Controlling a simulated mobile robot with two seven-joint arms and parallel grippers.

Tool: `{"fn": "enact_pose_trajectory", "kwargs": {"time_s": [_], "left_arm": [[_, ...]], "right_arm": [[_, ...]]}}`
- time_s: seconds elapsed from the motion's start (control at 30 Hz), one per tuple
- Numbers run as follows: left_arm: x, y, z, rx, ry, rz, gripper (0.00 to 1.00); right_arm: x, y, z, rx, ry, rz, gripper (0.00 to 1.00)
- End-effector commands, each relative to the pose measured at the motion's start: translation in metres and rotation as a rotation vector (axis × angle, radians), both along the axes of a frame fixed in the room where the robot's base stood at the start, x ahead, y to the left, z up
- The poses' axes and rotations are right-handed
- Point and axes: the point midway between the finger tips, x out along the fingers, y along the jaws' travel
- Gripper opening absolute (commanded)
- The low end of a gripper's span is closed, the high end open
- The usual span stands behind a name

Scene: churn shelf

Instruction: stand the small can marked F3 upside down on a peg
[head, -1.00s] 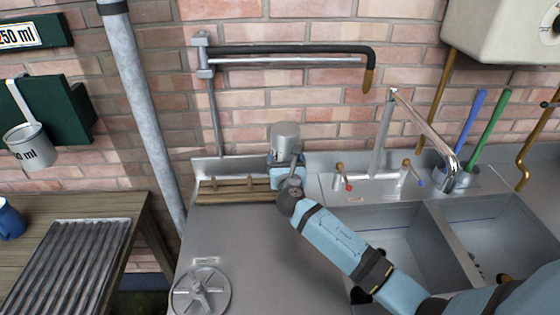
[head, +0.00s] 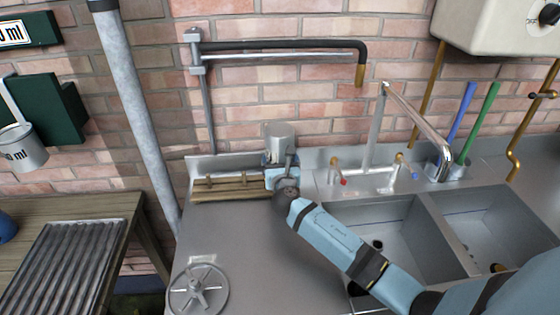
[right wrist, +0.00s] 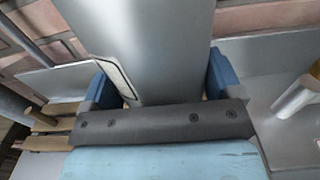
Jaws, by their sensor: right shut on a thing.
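The small can (head: 280,135) is a plain grey metal cylinder, held over the right end of the wooden peg rack (head: 226,193). My right gripper (head: 280,160) is shut on it. In the right wrist view the can (right wrist: 145,45) stands between the two blue fingers, with the edge of a pale label on its left side; the mark cannot be read. The rack's slats (right wrist: 45,142) show at the left there. Several short pegs stand on the rack. My gripper hides the can's lower end, so I cannot tell whether it touches a peg. My left gripper is not in view.
A steel sink with two basins (head: 390,240) and a tap (head: 415,120) lies right of the rack. A swing pipe (head: 280,48) is on the brick wall above. A handwheel (head: 197,290) sits on the counter front left. The counter (head: 250,245) between is clear.

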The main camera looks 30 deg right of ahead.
Motion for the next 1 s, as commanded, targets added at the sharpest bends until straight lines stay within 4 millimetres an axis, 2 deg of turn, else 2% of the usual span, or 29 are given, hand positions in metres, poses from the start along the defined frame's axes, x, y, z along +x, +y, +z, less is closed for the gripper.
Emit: {"fn": "enact_pose_trajectory", "kwargs": {"time_s": [0.03, 0.1, 0.33, 0.47, 0.57, 0.8, 1.0], "left_arm": [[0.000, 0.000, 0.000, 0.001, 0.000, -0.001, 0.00], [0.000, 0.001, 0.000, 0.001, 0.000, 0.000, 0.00], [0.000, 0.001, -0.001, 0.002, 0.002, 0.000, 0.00], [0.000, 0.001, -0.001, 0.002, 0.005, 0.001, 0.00], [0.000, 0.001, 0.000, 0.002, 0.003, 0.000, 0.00], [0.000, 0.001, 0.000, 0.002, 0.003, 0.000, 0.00], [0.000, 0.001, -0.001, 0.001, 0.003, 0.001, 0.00]], "right_arm": [[0.000, 0.000, 0.001, 0.000, -0.001, 0.000, 0.89], [0.000, 0.000, 0.001, 0.000, -0.001, 0.000, 1.00], [0.000, 0.000, -0.001, 0.000, 0.001, 0.000, 1.00], [-0.010, 0.005, -0.001, 0.000, 0.001, 0.001, 1.00], [-0.025, 0.012, -0.001, 0.000, 0.001, 0.002, 1.00], [-0.076, 0.036, -0.001, 0.001, 0.002, 0.002, 1.00], [-0.109, 0.052, 0.000, 0.001, 0.000, 0.001, 1.00]]}}
